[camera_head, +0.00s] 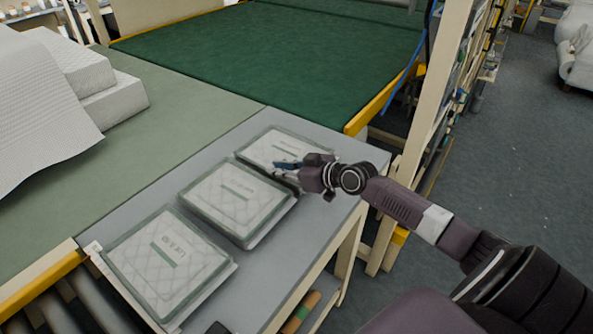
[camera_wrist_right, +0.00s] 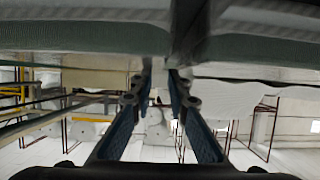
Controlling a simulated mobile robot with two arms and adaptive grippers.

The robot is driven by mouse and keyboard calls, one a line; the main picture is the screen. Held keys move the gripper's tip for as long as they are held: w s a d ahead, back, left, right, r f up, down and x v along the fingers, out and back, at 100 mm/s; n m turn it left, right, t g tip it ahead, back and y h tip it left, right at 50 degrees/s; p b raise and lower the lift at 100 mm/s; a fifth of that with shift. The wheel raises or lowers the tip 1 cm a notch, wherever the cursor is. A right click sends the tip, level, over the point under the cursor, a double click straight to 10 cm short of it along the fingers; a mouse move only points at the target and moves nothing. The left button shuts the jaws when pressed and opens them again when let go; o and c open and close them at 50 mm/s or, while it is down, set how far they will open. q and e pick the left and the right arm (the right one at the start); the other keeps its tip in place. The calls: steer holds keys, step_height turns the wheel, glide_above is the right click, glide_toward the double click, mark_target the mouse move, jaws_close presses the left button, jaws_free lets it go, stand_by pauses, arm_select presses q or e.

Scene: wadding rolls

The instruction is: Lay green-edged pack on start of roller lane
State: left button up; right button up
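Three pale quilted packs with green edges and green labels lie in a row on a grey table (camera_head: 290,240) in the head view: a near one (camera_head: 168,262), a middle one (camera_head: 238,200) and a far one (camera_head: 285,148). Metal rollers of the lane (camera_head: 55,315) show at the bottom left, beside the near pack. My right gripper (camera_head: 283,172) is at the right side of the middle and far packs, covering part of the far one. In the right wrist view its blue-padded fingers (camera_wrist_right: 160,72) stand apart, with nothing visible between them, close to the pack edges. My left gripper is not visible.
A dark green belt (camera_head: 290,60) with yellow edges lies beyond the table. White wadding (camera_head: 40,110) covers the left side of a pale green surface (camera_head: 185,110). A cream post (camera_head: 430,120) stands right of my right gripper. Grey floor (camera_head: 520,150) is open at right.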

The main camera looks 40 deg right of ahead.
steer(key=b+v, duration=0.1)
steer(key=v, duration=0.6)
steer(key=shift+s+d, duration=0.2)
steer(key=shift+s, duration=0.2)
steer(key=shift+o, duration=0.2)
steer(key=shift+s+d+r, duration=0.1)
steer(key=shift+s+r, duration=0.25)
steer(key=shift+s, duration=0.1)
